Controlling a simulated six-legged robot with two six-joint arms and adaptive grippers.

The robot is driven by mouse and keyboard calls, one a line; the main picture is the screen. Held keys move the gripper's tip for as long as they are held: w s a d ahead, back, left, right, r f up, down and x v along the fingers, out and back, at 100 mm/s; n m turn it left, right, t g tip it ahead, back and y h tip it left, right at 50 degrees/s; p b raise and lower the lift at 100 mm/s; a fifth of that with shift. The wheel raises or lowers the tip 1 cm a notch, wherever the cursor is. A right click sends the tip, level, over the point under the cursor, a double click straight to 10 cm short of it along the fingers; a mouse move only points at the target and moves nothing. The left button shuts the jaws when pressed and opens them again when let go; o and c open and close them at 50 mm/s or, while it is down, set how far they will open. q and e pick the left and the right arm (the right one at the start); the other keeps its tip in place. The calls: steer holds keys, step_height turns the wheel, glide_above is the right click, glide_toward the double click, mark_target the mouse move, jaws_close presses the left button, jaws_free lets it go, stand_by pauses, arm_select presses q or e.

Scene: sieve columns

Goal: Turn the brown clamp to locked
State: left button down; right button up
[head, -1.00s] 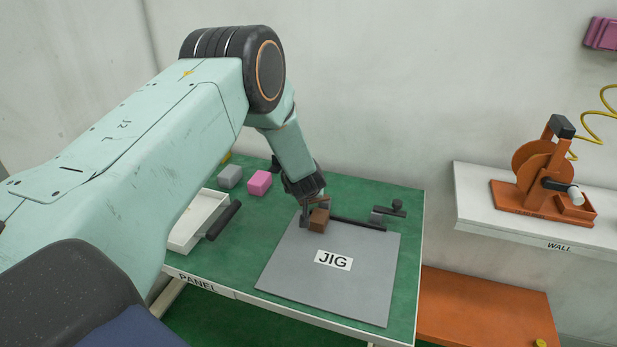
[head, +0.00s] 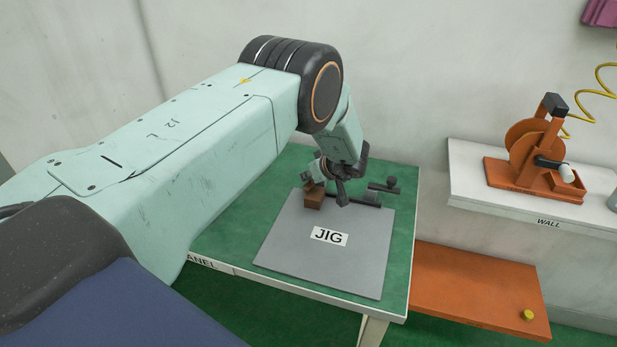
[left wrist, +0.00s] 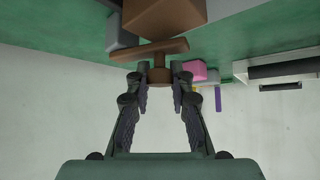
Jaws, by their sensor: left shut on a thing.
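The brown clamp (head: 313,202) stands at the back left edge of the grey jig plate (head: 325,265). In the left wrist view it shows as a brown block, a cross bar (left wrist: 150,50) and a short round stub. My left gripper (left wrist: 161,76) is shut on the stub of this clamp, with one finger on each side. In the head view my left gripper (head: 314,183) is at the top of the clamp, and my wrist partly hides the clamp's handle. The locked mark, if any, cannot be seen. My right gripper is not in view.
A grey clamp with a dark handle (head: 384,187) stands at the plate's back right. A pink block (left wrist: 196,69) shows in the left wrist view. A white shelf (head: 480,180) with an orange crank device (head: 535,150) is at right, above an orange shelf (head: 470,290).

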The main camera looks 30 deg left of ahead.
arm_select(q)
steer(key=shift+w+d+n+g+y+b, duration=0.1)
steer(key=shift+d+n+g+y+b, duration=0.15)
steer(key=shift+n+g+b, duration=0.45)
steer(key=shift+d+n+g+y+b, duration=0.15)
steer(key=shift+d+n+g+b, duration=0.15)
steer(key=shift+n+b, duration=0.65)
steer(key=shift+d+n+g+b, duration=0.2)
steer(key=shift+n+g+b, duration=0.1)
steer(key=shift+b, duration=0.6)
steer(key=shift+r, duration=0.1)
steer(key=c, duration=1.2)
jaws_free()
steer(key=shift+o, duration=0.2)
steer(key=shift+d, duration=0.1)
steer(key=v, duration=1.2)
